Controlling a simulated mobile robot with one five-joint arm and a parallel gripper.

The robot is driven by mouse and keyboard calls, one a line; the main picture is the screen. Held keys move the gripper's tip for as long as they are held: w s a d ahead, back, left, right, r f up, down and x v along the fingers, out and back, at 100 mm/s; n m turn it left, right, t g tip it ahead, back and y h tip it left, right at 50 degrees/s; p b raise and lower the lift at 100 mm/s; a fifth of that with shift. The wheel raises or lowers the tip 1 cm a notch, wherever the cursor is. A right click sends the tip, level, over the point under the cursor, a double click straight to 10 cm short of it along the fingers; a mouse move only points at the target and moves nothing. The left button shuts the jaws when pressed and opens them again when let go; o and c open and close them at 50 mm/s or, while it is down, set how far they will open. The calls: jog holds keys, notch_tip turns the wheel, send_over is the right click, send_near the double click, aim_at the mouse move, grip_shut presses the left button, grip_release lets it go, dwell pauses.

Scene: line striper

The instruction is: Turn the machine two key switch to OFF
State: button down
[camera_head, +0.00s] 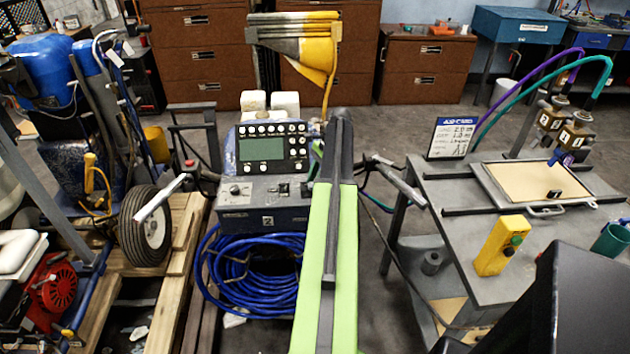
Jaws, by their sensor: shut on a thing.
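The machine marked 2 (268,221) stands left of centre. It has a dark control box with a greenish display (261,149) and several white round buttons. Below is a grey-blue front panel (258,192) with a round dial (235,190) at left and a small dark switch (283,188) at right. I cannot tell whether this switch is the key switch, or its position. My green and dark grey arm reaches forward just right of the panel and covers the machine's right side. My gripper is not visible; the arm hides whatever lies behind it.
Coiled blue hose (255,275) hangs below the panel. A grey handle (400,182) sticks out right of my arm. A grey table (470,240) at right bears a yellow button box (502,245) and a framed board (530,183). A wheel (145,228) and wooden pallet (185,225) stand at left.

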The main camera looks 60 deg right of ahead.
jog(key=shift+w+d, duration=0.1)
jog(key=c, duration=1.1)
grip_release()
jog(key=shift+o, duration=0.2)
jog(key=p+v, duration=1.6)
jog(key=v, duration=0.1)
jog(key=shift+s+r, duration=0.15)
jog(key=shift+s, duration=0.05)
